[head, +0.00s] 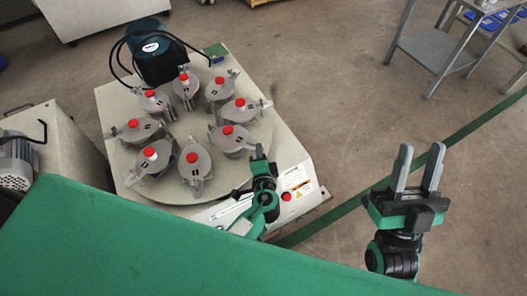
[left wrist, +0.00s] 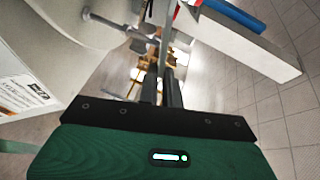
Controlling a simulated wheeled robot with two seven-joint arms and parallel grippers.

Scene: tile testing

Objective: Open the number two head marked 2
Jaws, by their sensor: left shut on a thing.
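A round grey turntable (head: 225,172) carries a ring of several grey heads with red knobs. I cannot read a number 2 on any of them. My left gripper (head: 260,158) is at the turntable's right edge, beside the right front head (head: 234,141). In the left wrist view its fingers (left wrist: 170,84) are close together at the end of a grey lever (left wrist: 113,24) that juts from a round pale body. They are shut on this lever; the exact contact is hard to see. My right gripper (head: 420,172) is open and empty, right of the machine, pointing up.
The white machine base (head: 293,160) has a red button (head: 286,197) and warning labels on its front. A dark green motor with black hoses (head: 158,52) stands at its back. A green surface (head: 150,250) fills the front left. A grey metal table (head: 440,45) stands back right.

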